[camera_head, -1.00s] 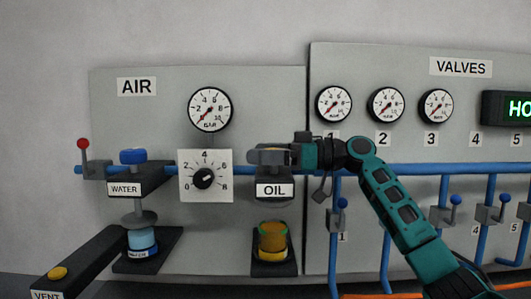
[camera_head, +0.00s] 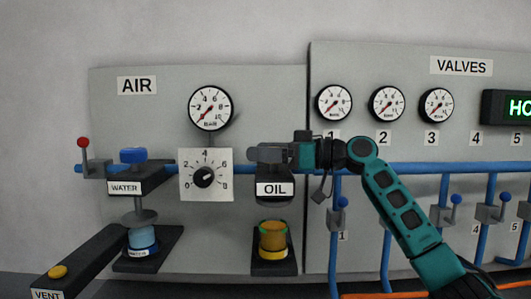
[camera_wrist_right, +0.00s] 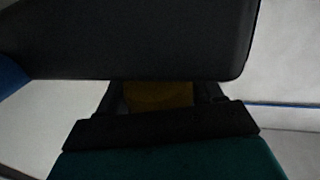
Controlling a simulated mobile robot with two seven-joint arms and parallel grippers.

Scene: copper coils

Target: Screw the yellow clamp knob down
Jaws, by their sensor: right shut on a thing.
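The yellow clamp knob shows in the right wrist view (camera_wrist_right: 158,95) as a dim yellow-brown patch between the dark fingers; most of it is hidden. In the head view the gripper covers it on top of the black OIL clamp (camera_head: 284,177). My right gripper (camera_head: 268,153) reaches in from the right, level, and is shut on the knob just above the OIL label. Below the clamp, a yellow oil cup (camera_head: 272,239) with a green rim stands on a black base, with a visible gap under the clamp. My left gripper is out of view.
To the left are a pressure dial (camera_head: 204,177) and the WATER clamp with a blue knob (camera_head: 133,155) and blue cup. A blue pipe (camera_head: 420,168) runs behind my right arm. Blue-handled valves (camera_head: 455,200) stand at right, gauges (camera_head: 334,103) above.

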